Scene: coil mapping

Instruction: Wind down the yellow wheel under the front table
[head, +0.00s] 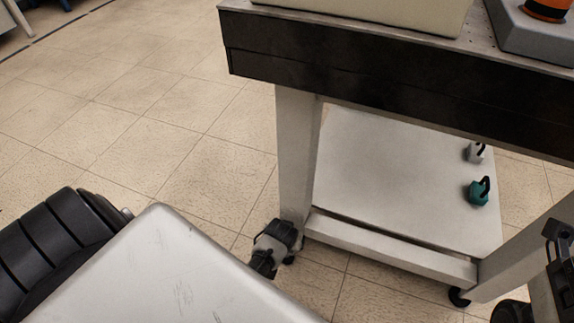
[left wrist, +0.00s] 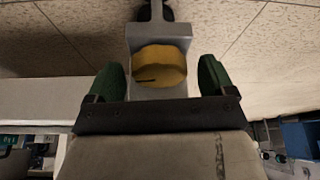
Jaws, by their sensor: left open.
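The yellow wheel (left wrist: 160,66) shows in the left wrist view, set in a grey bracket (left wrist: 158,35) under the table. My left gripper (left wrist: 160,78) is open, with one green-padded finger on each side of the wheel and a visible gap to it. In the head view my left gripper (head: 275,243) is low by the foot of the front table's (head: 400,85) left leg. The wheel is hidden in that view. A dark and grey part at the right edge of the head view looks like my right gripper (head: 558,240); its fingers are not clear.
The table has a white lower shelf (head: 395,185) carrying a white padlock-like weight (head: 474,153) and a teal one (head: 478,192). A black caster (head: 458,297) stands under the right leg (head: 520,260). Tiled floor (head: 150,130) left of the table is clear.

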